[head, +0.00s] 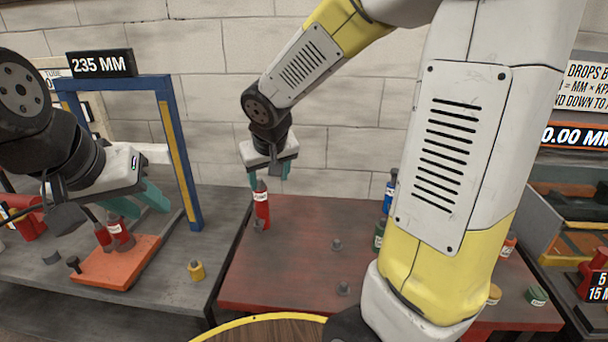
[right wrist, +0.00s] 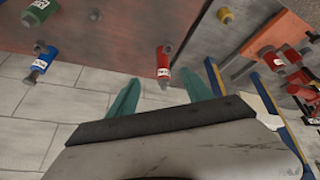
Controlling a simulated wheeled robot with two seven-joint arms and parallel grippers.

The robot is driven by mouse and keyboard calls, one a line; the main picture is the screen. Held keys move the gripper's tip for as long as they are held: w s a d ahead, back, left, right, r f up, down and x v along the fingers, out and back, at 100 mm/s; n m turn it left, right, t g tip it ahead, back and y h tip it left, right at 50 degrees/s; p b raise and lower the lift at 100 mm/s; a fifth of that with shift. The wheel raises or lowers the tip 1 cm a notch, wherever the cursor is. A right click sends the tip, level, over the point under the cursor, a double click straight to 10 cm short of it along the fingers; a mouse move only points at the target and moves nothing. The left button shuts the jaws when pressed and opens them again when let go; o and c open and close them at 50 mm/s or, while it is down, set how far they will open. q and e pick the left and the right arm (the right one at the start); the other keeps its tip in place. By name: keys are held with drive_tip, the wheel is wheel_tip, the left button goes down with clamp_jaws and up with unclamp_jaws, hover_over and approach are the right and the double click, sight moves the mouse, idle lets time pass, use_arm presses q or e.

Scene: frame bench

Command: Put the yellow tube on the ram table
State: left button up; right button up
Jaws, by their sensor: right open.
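The red table top (head: 290,262) carries small grey pegs, a blue tube (head: 389,192) and a green tube (head: 379,236). The blue and yellow frame (head: 180,140) with a 235 MM sign rises at left. My right arm hides part of the red table. A rack stands at far right.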

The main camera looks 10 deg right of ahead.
drive_tip(key=s+d+r+m+y, duration=0.1)
drive_tip(key=s+d+r, duration=0.2)
drive_tip(key=s, duration=0.5)
drive_tip(key=s+d+r+y, duration=0.1)
drive_tip(key=s+d+r, duration=0.3)
drive_tip(key=s, duration=0.5)
drive_tip(key=shift+s+r+m, duration=0.3)
drive_tip(key=shift+r+m, duration=0.1)
drive_tip(key=shift+r, duration=0.25)
